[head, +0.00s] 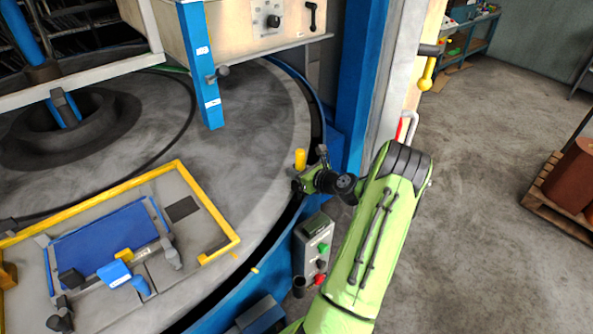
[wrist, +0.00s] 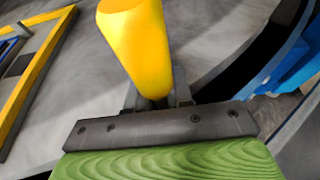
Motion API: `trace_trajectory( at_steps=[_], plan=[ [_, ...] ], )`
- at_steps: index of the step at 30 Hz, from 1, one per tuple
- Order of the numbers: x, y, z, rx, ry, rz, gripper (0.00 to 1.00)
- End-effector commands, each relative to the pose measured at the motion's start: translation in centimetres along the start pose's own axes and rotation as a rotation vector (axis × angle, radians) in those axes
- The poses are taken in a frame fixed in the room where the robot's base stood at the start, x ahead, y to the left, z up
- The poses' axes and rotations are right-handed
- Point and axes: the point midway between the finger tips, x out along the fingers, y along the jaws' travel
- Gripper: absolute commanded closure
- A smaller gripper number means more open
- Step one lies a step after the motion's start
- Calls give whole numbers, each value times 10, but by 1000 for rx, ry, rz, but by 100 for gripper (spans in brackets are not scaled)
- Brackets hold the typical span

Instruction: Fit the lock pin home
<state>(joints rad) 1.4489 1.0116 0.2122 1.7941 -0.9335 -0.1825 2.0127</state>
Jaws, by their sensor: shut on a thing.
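The lock pin, with a thick yellow grip, stands upright in the head view (head: 300,158), at the right rim of the big round grey table. In the wrist view the yellow grip (wrist: 138,45) looms large and leans up and left, with a dark part at its base. My gripper (head: 302,180) is shut around the pin below the yellow grip. In the wrist view the dark fingers (wrist: 157,98) meet at the base of the grip. The pin's lower end is hidden by my gripper, so I cannot tell how deep it sits.
The round grey table (head: 245,125) has a dark gap and blue rim beside my gripper. A control box (head: 313,245) with green and red buttons stands just below. A yellow-edged fixture (head: 212,200) lies to the left.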

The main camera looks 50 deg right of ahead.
Motion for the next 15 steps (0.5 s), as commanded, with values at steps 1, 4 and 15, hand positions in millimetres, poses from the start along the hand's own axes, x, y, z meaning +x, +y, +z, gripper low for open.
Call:
trace_trajectory(
  at_steps=[1, 4, 15],
  plan=[
    [1, 0, -2, 0, -1, 0, 100],
    [2, 0, -4, 0, -1, 0, 100],
    [4, 0, -11, 0, 1, 0, 68]
  ],
)
